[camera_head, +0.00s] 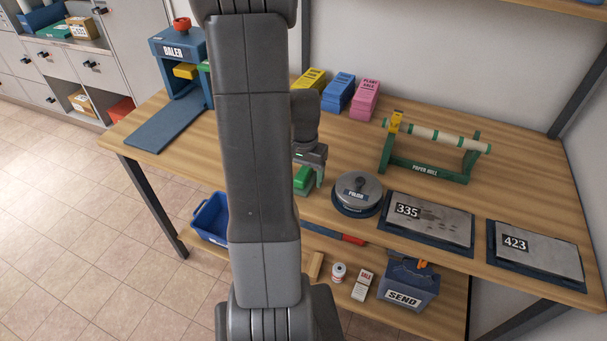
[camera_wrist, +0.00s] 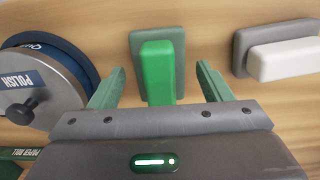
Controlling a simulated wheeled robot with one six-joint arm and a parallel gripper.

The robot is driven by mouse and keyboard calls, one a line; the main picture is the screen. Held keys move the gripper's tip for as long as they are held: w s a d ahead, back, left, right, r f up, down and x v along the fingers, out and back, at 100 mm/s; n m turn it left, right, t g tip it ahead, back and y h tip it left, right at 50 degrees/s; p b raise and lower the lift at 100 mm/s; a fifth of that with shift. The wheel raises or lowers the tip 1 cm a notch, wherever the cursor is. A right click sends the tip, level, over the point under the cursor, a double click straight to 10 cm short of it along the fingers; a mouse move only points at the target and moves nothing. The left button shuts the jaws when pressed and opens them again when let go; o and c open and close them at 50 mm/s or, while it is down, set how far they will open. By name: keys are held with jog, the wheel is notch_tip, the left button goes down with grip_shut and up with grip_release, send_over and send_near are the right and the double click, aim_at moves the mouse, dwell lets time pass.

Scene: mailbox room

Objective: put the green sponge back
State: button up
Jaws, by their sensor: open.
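The green sponge (camera_wrist: 158,72) shows in the wrist view, between the two fingers of my gripper (camera_wrist: 160,85). My gripper is open, with a gap on each side of the sponge. A grey-green pad (camera_wrist: 137,42) lies behind or under the sponge; I cannot tell whether they touch. In the head view a small part of the green sponge (camera_head: 303,178) shows by my gripper (camera_head: 310,178), over the wooden bench. My arm hides much of that spot.
A white block on a grey pad (camera_wrist: 240,50) is right of the gripper in the wrist view. The round polish tin (camera_head: 358,192) stands close by. The paper roll stand (camera_head: 425,173), plates 335 (camera_head: 445,225) and 423 (camera_head: 550,260) and the baler (camera_head: 180,48) are also on the bench (camera_head: 480,120).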

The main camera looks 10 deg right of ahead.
aim_at(304, 172)
notch_tip(304, 172, up, 12)
jog(key=shift+f, duration=0.15)
